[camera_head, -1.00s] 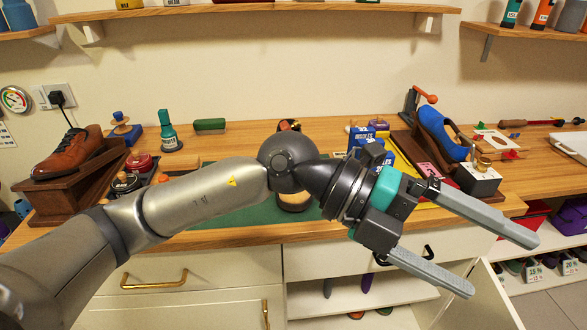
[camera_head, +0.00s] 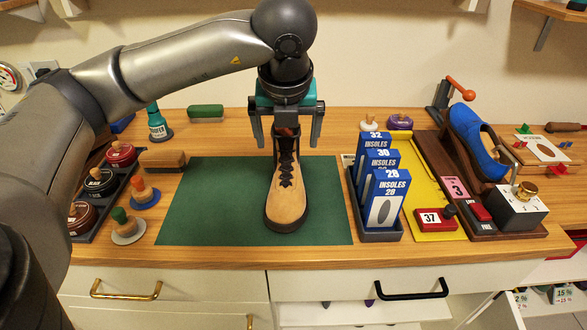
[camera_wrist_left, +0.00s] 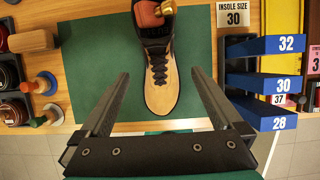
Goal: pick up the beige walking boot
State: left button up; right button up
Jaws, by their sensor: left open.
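The beige walking boot (camera_head: 287,196) stands upright on the green mat (camera_head: 215,215), toe toward the front edge of the bench. It has a dark laced upper, and something reddish-brown shows in its top opening. My left gripper (camera_head: 287,140) points down over the boot's upper part, one finger on each side. It is open, with nothing gripped. In the left wrist view the boot (camera_wrist_left: 158,88) lies beyond and between the spread fingers (camera_wrist_left: 160,85). My right gripper is in neither current view.
A rack of blue insole boxes (camera_head: 384,195) stands right of the mat. Polish tins in a tray (camera_head: 100,190) and small brushes (camera_head: 126,225) stand left. The mat around the boot is clear.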

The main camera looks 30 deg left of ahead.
aim_at(286, 158)
pick_arm(q)
jog(key=x, duration=0.3)
jog(key=b+x, duration=0.1)
jog(key=x, duration=0.1)
jog(key=shift+s+a+f, duration=0.1)
jog(key=shift+s+f, duration=0.1)
jog(key=shift+f, duration=0.25)
jog(key=shift+x, duration=0.85)
jog(key=shift+w+f+b, duration=0.15)
jog(key=shift+f+b, duration=0.15)
jog(key=shift+f, duration=0.1)
jog(key=x, duration=0.2)
jog(key=b+x, duration=0.1)
jog(key=x, duration=0.1)
jog(key=shift+s+f, duration=0.1)
jog(key=shift+s, duration=0.15)
jog(key=shift+w+f, duration=0.2)
jog(key=shift+f, duration=0.15)
pick_arm(e)
jog(key=w, duration=0.1)
jog(key=w+a, duration=0.1)
jog(key=w, duration=0.1)
jog(key=shift+a+f, duration=0.15)
jog(key=shift+f, duration=0.2)
pick_arm(q)
jog(key=shift+c, duration=0.4)
jog(key=c, duration=1.3)
jog(key=shift+c, duration=0.6)
pick_arm(e)
jog(key=shift+s, duration=0.1)
